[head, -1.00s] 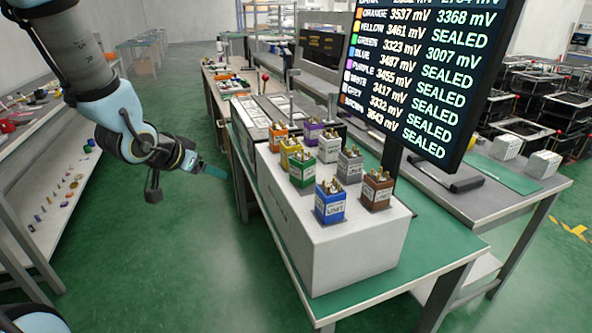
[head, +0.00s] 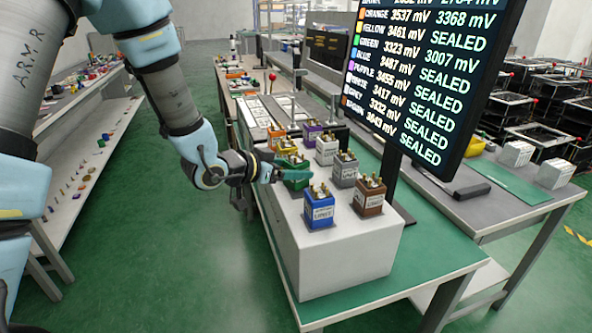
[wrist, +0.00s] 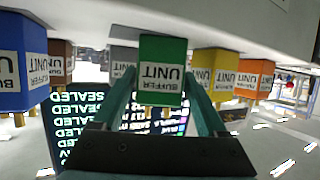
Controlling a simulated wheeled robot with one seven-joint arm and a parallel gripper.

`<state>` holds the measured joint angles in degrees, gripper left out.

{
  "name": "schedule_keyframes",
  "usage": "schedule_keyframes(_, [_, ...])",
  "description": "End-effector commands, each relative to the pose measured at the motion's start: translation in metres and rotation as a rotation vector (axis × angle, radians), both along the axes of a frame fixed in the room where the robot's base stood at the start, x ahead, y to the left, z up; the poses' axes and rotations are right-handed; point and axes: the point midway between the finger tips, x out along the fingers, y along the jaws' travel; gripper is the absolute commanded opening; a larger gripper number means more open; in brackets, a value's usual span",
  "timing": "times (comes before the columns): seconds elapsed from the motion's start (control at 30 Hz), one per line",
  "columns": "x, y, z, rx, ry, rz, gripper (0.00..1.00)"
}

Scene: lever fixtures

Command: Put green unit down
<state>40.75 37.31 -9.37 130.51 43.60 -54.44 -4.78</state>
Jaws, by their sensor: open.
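The green unit (wrist: 162,68) stands on top of the white block (head: 345,255), and its label faces my gripper in the upside-down wrist view. In the head view the green unit (head: 294,184) is partly covered by my gripper. My gripper (head: 290,175) reaches in from the left at the height of the unit. Its teal fingers (wrist: 162,92) are open, one on each side of the green unit. I cannot tell whether either finger touches it.
The blue unit (head: 319,207) and brown unit (head: 369,196) stand nearer on the block. Yellow, orange, purple, white and grey units stand close around. A screen (head: 425,80) rises behind the block. The aisle left of the table is clear floor.

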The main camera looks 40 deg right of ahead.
Motion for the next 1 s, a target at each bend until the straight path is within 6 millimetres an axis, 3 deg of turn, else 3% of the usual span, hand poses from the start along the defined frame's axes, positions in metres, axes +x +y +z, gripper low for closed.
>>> schedule_keyframes(0.23, [-0.001, -0.031, -0.012, 0.0, 0.001, -0.002, 0.75])
schedule_keyframes(0.57, [0.0, -0.036, -0.016, 0.0, 0.001, 0.001, 0.75])
schedule_keyframes(1.0, [0.0, -0.036, -0.016, 0.0, 0.001, 0.001, 0.26])
